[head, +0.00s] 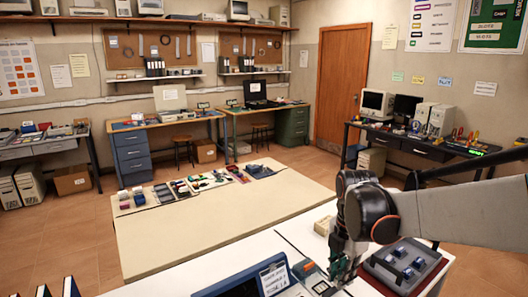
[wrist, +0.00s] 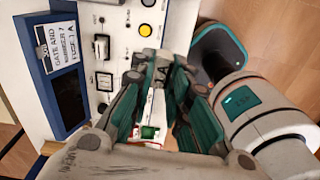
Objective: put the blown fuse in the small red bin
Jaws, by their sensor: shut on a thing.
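My gripper (head: 341,274) is low over the white bench at the lower right of the head view. In the wrist view its teal-padded fingers (wrist: 165,62) reach over a white panel, with their tips close together. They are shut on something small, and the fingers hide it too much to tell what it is. I cannot make out a small red bin in either view.
A grey tray with blue parts (head: 402,267) lies close to the right of my gripper. A small beige block (head: 323,226) sits behind it. A wide beige table (head: 200,225) lies beyond the bench.

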